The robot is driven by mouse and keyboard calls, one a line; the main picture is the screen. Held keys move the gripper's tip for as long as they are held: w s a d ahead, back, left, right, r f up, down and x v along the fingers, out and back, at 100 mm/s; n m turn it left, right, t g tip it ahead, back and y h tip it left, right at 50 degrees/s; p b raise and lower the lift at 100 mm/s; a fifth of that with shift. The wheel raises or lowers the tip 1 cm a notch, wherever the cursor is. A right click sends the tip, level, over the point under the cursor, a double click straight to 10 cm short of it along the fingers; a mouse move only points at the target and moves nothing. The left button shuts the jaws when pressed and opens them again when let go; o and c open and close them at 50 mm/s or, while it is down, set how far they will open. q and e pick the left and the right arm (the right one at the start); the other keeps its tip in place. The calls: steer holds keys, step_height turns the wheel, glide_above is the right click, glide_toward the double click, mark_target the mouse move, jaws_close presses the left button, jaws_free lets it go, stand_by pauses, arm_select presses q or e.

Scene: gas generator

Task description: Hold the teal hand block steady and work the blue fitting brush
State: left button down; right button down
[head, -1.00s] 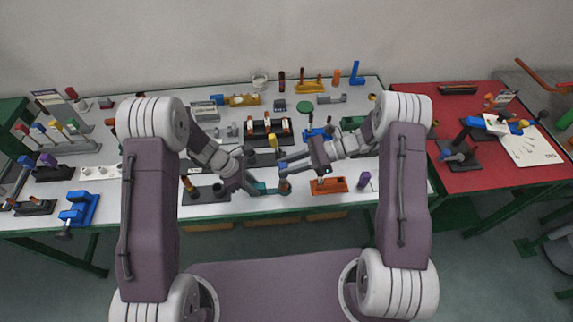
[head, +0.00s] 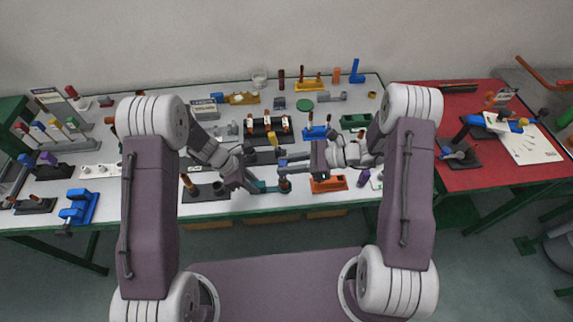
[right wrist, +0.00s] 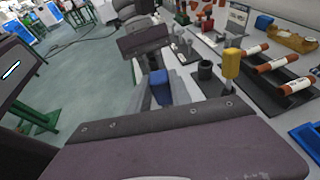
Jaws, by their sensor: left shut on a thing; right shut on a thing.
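The teal hand block (head: 262,187) is at the front edge of the table in the head view. My left gripper (head: 250,184) is shut on it. A small dark round fitting (head: 285,185) sits at the block's right end. My right gripper (head: 295,160) is shut on the blue fitting brush (head: 282,163), above and slightly behind that fitting. In the right wrist view, a blue piece (right wrist: 160,87) shows beyond the gripper's broad dark body. The brush's bristle end is hidden or too small to make out, so I cannot tell whether it touches the fitting.
A yellow-handled tool (right wrist: 231,65) stands close by, also in the head view (head: 273,140). A rack of brown and white cylinders (head: 267,126) is behind. An orange tray (head: 328,184) lies to the right. A blue clamp (head: 79,207) stands front left.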

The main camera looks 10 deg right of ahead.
steer(key=shift+n+g, duration=1)
steer(key=shift+g, duration=0.2)
steer(key=shift+r, duration=0.15)
steer(key=shift+r, duration=2.4)
arm_select(q)
steer(key=c, duration=1.1)
jaws_free()
